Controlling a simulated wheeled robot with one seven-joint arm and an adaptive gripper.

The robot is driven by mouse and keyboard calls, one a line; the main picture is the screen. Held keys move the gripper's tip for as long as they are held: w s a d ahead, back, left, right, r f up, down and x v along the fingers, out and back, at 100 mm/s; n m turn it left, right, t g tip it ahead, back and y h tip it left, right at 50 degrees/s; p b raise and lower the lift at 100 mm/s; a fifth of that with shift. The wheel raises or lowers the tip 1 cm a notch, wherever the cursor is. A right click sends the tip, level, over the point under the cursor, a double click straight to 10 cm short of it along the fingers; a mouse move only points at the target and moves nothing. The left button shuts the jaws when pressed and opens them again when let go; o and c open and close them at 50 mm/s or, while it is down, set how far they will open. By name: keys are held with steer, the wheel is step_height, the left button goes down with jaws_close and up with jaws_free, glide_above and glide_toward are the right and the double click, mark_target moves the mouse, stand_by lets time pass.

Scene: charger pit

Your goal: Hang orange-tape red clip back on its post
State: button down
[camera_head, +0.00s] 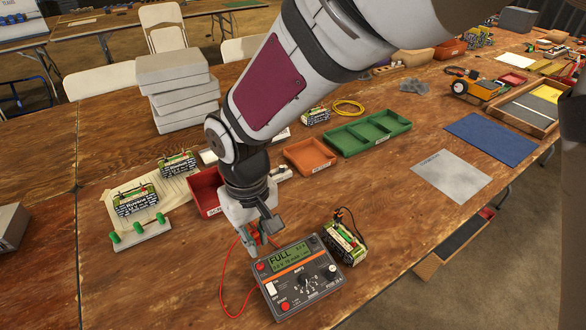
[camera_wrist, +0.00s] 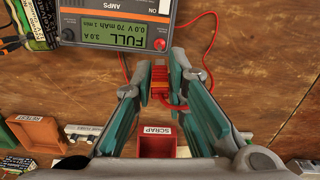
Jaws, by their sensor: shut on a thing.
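My gripper (camera_wrist: 152,72) is shut on the red clip (camera_wrist: 159,84), which has an orange band of tape and a red lead. In the head view, my gripper (camera_head: 258,238) holds the clip just behind the charger (camera_head: 298,278), above the table. The charger's screen reads FULL and 3.0 A. The charger (camera_wrist: 115,25) is at the top of the wrist view, close beyond my fingertips. A red knob-like post (camera_wrist: 160,44) shows at its edge there. The red lead (camera_head: 224,285) loops left of the charger. The fingers partly hide the clip.
A battery pack (camera_head: 344,240) with a black lead stands right of the charger. Behind are a red SCRAP bin (camera_head: 206,190), an orange bin (camera_head: 309,157) and a green tray (camera_head: 368,134). More packs (camera_head: 135,200) stand at left. The wooden table (camera_head: 170,285) is clear at front left.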

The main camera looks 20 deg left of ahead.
steer(key=shift+f+b, duration=1.9)
steer(key=shift+f, duration=1.15)
steer(key=shift+f, duration=0.15)
steer(key=c, duration=1.5)
jaws_free()
steer(key=shift+o, duration=0.9)
steer(key=shift+r+p, duration=2.85)
steer(key=shift+r, duration=0.95)
